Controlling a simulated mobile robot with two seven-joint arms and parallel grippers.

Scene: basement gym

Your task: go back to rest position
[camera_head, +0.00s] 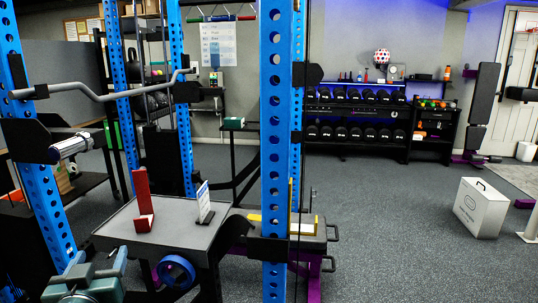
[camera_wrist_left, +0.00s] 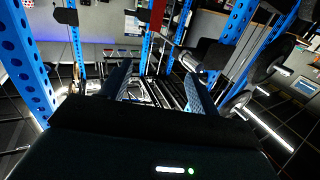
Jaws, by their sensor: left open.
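My left gripper (camera_head: 97,265) shows at the lower left of the head view, low in front of a grey-topped table (camera_head: 180,232). Its two fingers are apart, with nothing seen between them. In the left wrist view the fingers of the left gripper (camera_wrist_left: 160,88) stand apart, with rack parts showing in the gap behind them. My right gripper is in neither view.
Blue rack uprights (camera_head: 276,150) stand close around the left gripper, with a bent bar (camera_head: 110,97) across them. A red stand (camera_head: 143,200) and a white card (camera_head: 203,200) are on the table. A white case (camera_head: 481,208) stands on otherwise open floor at right.

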